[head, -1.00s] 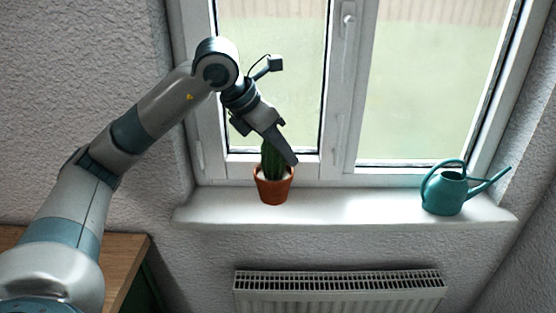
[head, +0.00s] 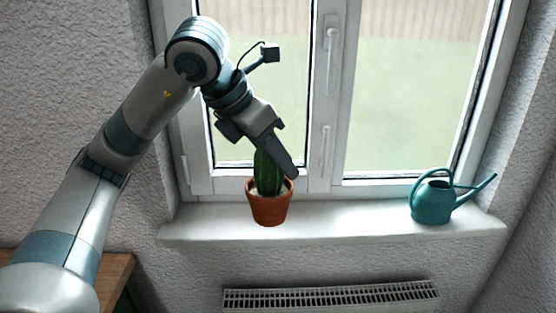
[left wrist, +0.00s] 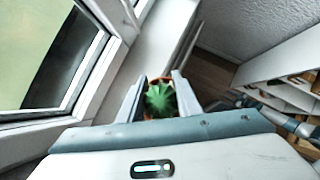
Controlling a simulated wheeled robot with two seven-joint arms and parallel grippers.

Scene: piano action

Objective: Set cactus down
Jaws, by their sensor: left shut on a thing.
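The cactus is a green ribbed plant (head: 267,172) in a terracotta pot (head: 269,208), upright over the left part of the white windowsill (head: 350,217). I cannot tell whether the pot's base touches the sill or hangs just above it. My left gripper (head: 285,165) reaches down from the upper left and is shut on the potted cactus, with one finger in front of the plant. In the left wrist view the cactus top (left wrist: 160,99) sits between the two fingers, with a bit of orange rim showing.
A teal watering can (head: 432,203) stands at the sill's right end, with free sill between it and the pot. The window (head: 325,100) rises behind. A radiator (head: 330,297) is below, and a wooden tabletop (head: 105,283) is at lower left.

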